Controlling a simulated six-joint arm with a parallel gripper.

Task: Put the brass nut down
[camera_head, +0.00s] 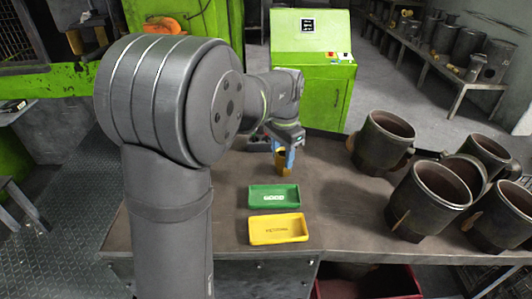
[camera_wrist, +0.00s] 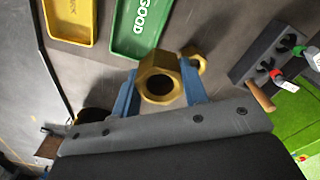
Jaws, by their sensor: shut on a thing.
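The brass nut (camera_wrist: 160,76) is a hexagonal ring with a dark hole. My gripper (camera_wrist: 160,88) is shut on it, with a blue finger on each side. In the head view the gripper (camera_head: 285,158) is over the workbench, just behind the green tray, with the nut (camera_head: 283,165) between its fingers. Whether the nut touches the bench is hard to tell. The green tray (camera_head: 258,200), marked GOOD, and the yellow tray (camera_head: 262,236) lie side by side, and both look empty. The green tray (camera_wrist: 128,42) and yellow tray (camera_wrist: 68,30) also show in the wrist view.
A second brass piece (camera_wrist: 198,58) shows just behind the held nut. A dark fixture (camera_wrist: 268,55) with buttons stands to the right in the wrist view. Several large metal cylinders (camera_head: 428,200) crowd the bench's right side. Bare bench (camera_head: 335,215) lies right of the trays.

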